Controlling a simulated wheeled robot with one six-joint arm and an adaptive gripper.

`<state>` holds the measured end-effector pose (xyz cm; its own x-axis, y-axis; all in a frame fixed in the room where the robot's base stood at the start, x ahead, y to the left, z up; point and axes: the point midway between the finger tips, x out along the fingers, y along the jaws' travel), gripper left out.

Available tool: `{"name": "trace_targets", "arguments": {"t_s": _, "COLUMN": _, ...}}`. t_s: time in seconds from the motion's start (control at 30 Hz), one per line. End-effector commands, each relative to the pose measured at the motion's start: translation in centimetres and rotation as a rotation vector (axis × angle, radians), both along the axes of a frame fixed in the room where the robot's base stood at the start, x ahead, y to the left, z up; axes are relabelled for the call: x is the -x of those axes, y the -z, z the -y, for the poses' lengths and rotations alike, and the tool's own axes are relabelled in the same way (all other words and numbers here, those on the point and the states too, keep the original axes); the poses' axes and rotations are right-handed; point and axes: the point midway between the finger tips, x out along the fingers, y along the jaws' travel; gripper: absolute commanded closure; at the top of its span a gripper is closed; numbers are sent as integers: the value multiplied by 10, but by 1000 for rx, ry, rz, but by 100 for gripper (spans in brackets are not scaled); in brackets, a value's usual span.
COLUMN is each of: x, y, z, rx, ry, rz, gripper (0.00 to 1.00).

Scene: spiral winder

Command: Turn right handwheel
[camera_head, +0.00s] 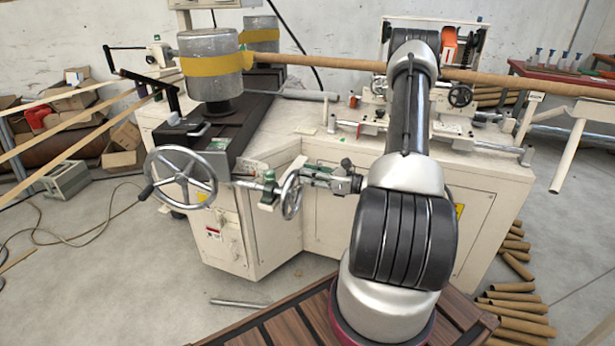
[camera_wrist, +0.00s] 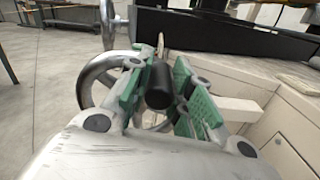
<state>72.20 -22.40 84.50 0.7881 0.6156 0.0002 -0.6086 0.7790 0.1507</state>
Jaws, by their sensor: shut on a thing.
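The right handwheel (camera_head: 292,196) is the smaller chrome wheel, seen nearly edge-on at the front of the cream machine. In the wrist view its shiny rim (camera_wrist: 88,83) curves behind and left of my fingers. My gripper (camera_head: 308,174) reaches in from the right beside this wheel. In the wrist view my gripper (camera_wrist: 160,68) has its green-padded fingers on both sides of a black handle (camera_wrist: 158,88), shut on it. The handle's end points toward the wrist camera. In the head view the handle is hard to make out behind the fingers.
A larger left handwheel (camera_head: 181,178) stands close by on the left. The cream machine cabinet (camera_head: 330,235) lies just behind my gripper. Cardboard tubes (camera_head: 520,310) lie on the floor at right. The floor (camera_head: 130,260) at front left is mostly clear.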

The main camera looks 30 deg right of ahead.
Motion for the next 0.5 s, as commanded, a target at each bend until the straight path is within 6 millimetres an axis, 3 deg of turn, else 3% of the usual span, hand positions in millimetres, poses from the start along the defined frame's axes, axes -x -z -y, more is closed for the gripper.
{"name": "trace_targets", "arguments": {"t_s": 0.5, "x": -18, "y": 25, "z": 24, "rx": -383, "ry": 2, "rz": -299, "gripper": 100}}
